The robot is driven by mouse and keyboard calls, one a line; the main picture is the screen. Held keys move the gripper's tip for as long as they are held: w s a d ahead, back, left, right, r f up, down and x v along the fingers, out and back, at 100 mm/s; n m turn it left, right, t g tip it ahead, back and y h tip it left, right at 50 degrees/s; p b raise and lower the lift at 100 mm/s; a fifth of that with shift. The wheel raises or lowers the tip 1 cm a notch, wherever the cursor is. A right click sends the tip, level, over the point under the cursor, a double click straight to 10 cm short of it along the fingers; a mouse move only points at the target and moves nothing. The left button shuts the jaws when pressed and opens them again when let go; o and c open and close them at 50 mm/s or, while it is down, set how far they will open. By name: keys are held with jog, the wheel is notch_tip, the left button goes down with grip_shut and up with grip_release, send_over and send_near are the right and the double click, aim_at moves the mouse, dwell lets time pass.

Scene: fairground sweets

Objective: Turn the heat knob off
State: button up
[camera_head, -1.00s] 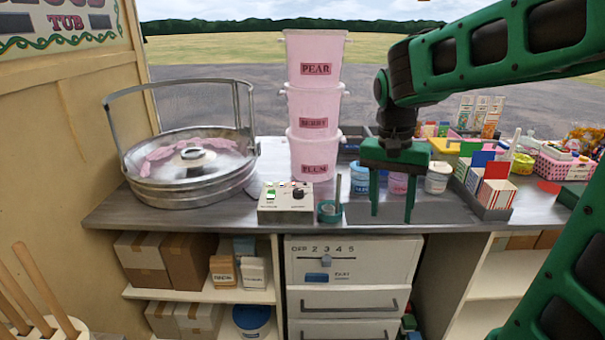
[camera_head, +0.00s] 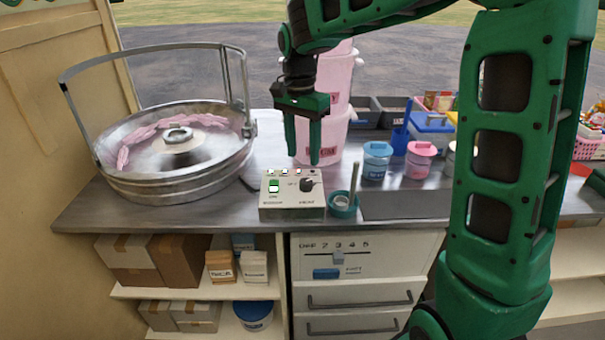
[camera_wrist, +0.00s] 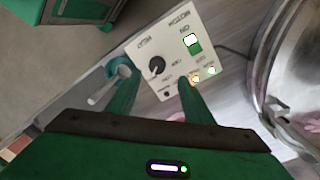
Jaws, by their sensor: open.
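The heat knob (camera_head: 307,185) is a black round dial on the right of a pale control box (camera_head: 290,212) on the counter. In the wrist view the knob (camera_wrist: 157,66) sits just beyond my fingertips. A green lit switch (camera_head: 273,186) and several small indicator lights are on the same box. My gripper (camera_head: 303,160) is open and empty, fingers pointing down, above the back edge of the box. In the wrist view my gripper (camera_wrist: 156,88) has its two fingers apart, with the knob lying roughly between their tips. I cannot tell how far the fingers are above the box.
A metal floss pan (camera_head: 175,180) with pink floss and a tall handle stands left. Stacked pink tubs (camera_head: 318,145) stand behind my gripper. A teal cup (camera_head: 342,208) with a stick is right beside the box. Blue and pink jars (camera_head: 376,160) stand farther right.

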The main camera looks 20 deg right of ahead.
aim_at(306, 180)
jog(key=f, duration=0.7)
jog(key=shift+s+d+f, duration=0.2)
jog(key=shift+d+f, duration=0.2)
jog(key=c, duration=1)
